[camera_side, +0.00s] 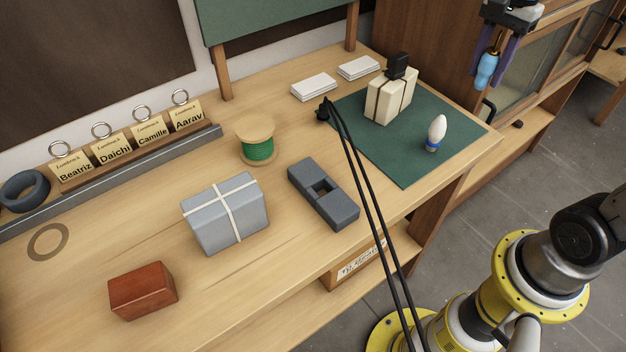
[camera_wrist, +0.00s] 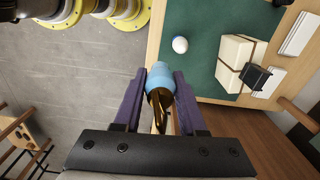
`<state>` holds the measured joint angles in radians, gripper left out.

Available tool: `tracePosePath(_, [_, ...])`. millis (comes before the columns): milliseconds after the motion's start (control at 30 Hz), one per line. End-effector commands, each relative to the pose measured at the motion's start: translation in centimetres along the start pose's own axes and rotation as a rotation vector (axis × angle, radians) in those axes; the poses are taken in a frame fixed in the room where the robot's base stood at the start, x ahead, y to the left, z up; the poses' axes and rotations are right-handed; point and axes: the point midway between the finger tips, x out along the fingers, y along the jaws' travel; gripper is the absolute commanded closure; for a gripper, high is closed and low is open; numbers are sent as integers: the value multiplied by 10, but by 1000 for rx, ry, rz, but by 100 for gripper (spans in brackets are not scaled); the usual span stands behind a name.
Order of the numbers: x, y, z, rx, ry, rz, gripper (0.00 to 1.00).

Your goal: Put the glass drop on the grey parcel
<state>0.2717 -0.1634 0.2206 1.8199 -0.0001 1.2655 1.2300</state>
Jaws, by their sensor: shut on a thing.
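My gripper (camera_side: 492,52) is at the upper right of the side view, high beyond the right end of the bench. Its purple fingers are shut on a light-blue, drop-shaped thing with a brownish-gold end, which looks like the glass drop (camera_side: 486,72). In the wrist view the drop (camera_wrist: 159,77) sits between the fingertips (camera_wrist: 158,88), its gold end towards my palm. The fingers hide part of it. The grey parcel (camera_side: 205,222), tied with white string, rests on the bench left of centre in the side view, far from my gripper. Its top looks bare.
A green mat (camera_side: 400,165) holds a cream parcel (camera_side: 381,105) and a white bulb (camera_side: 437,130). Black cables (camera_side: 365,190) rise across the bench's front. A dark slotted block (camera_side: 340,208), green spool (camera_side: 258,148) and reddish box (camera_side: 143,290) surround the grey parcel.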

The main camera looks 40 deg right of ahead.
Motion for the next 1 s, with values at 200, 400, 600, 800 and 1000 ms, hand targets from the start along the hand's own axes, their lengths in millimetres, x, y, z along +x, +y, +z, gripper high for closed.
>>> tracePosePath(200, [-24, -51, 69, -316, 2, -7, 100])
tracePosePath(400, [-38, -78, 147, -580, 2, -13, 100])
tracePosePath(600, [-45, -83, 232, -821, 2, -17, 100])
tracePosePath(800, [-43, -69, 305, -1002, 0, -20, 100])
tracePosePath(1000, [-35, -52, 339, -1095, 1, -2, 100])
